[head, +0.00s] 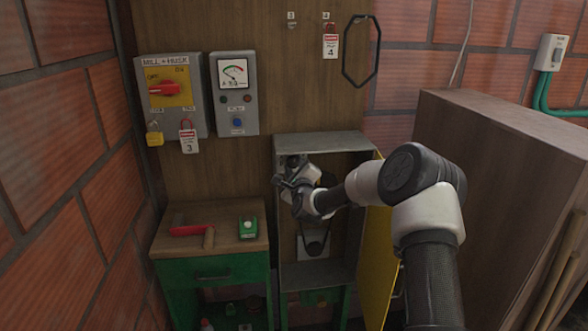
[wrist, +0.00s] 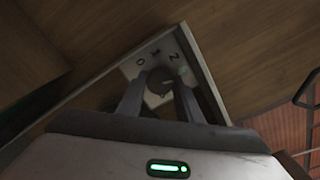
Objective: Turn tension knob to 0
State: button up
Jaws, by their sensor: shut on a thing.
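The tension knob (wrist: 160,82) is a dark round knob on a pale plate (wrist: 131,68) with dark marks around it, including one like a 0 and one like an N or Z. The plate is in the upper corner of an open grey cabinet (head: 320,140). My gripper (wrist: 161,88) has a finger on either side of the knob and is shut on it. A small pale green mark shows by the right fingertip. Which mark the knob points to is hard to tell. In the head view my gripper (head: 290,172) is at the cabinet's upper left and mostly hides the knob.
A yellow cabinet door (head: 376,255) hangs open on the right, close to my arm. A belt and pulley (head: 315,240) are inside, lower down. A MILL+HUSK switch box (head: 170,95) and a gauge box (head: 235,95) are on the wall. A workbench (head: 180,245) stands at the left.

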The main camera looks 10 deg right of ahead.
jog(key=n+b, duration=0.1)
jog(key=b, duration=0.1)
jog(key=n+b, duration=0.2)
jog(key=shift+a+f, duration=0.1)
jog(key=shift+f, duration=0.2)
jog(key=n+b, duration=0.8)
jog(key=shift+r+n, duration=0.1)
jog(key=shift+n, duration=0.2)
jog(key=n+b, duration=0.2)
jog(key=shift+n+b, duration=0.3)
jog(key=n+b, duration=0.3)
jog(key=n, duration=0.3)
jog(key=shift+r, duration=0.15)
jog(key=n+b, duration=0.1)
jog(key=n, duration=0.4)
jog(key=shift+n, duration=0.3)
jog(key=o, duration=1)
jog(key=shift+o, duration=0.2)
